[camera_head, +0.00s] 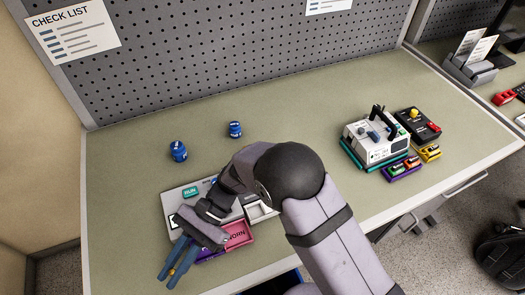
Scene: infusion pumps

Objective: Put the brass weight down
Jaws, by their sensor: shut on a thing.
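The rest of the weight is hidden by the fingers. I cannot tell whether it touches anything below. The tray has a teal label reading RUN (190,191), a pink compartment (238,235) reading WORN and a purple part (210,254). My arm covers much of the tray.
Two blue containers (178,151) (235,129) stand behind the tray. A white pump-like device (376,137) stands at the right, with small coloured packs (402,168) and a black box (418,125) beside it. The bench's middle back is clear; a pegboard (230,50) rises behind.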

